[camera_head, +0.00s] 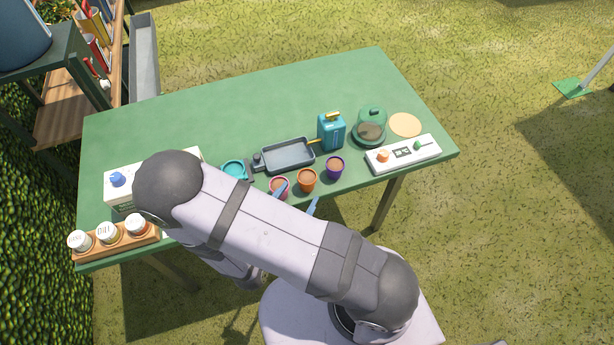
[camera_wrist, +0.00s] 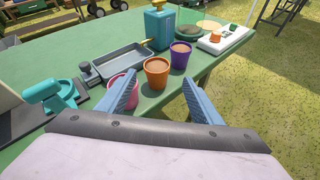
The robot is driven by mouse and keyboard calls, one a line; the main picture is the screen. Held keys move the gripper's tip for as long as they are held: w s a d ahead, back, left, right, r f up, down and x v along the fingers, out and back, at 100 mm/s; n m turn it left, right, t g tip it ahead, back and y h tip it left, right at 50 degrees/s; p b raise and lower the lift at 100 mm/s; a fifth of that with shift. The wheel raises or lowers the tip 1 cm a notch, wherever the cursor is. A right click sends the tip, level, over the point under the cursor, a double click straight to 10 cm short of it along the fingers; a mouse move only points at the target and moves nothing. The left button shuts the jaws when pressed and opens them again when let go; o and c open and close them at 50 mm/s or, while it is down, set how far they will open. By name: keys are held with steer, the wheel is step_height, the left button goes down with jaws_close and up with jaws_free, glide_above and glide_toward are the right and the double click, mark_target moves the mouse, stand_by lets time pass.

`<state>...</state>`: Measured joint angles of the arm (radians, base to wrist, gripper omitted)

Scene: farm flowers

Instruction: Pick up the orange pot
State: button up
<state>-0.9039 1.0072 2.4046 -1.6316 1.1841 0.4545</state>
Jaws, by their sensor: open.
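The orange pot (camera_head: 307,181) stands upright near the front edge of the green table, between a pink pot (camera_head: 279,187) on its left and a purple pot (camera_head: 335,167) on its right. In the wrist view the orange pot (camera_wrist: 156,72) is filled with brown soil and sits ahead of my gripper (camera_wrist: 162,85), between the lines of its two blue fingers. My gripper is open and empty. Its left finger covers part of the pink pot (camera_wrist: 117,84). The purple pot (camera_wrist: 180,55) is just beyond to the right. My arm hides part of the table's front edge.
A grey tray (camera_head: 289,156) lies behind the pots, with a teal can (camera_head: 331,131) behind right. A glass dome (camera_head: 369,127) and white panel (camera_head: 403,154) are at right. A teal object (camera_head: 236,169) stands left. The table's back (camera_head: 250,100) is clear.

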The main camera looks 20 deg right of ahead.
mark_target(310, 174)
steer(key=shift+p+x, duration=1.4)
steer(key=shift+x, duration=1.5)
steer(key=shift+w+d+f, duration=0.25)
steer(key=shift+w, duration=0.5)
steer(key=shift+c, duration=0.7)
steer(key=c, duration=0.9)
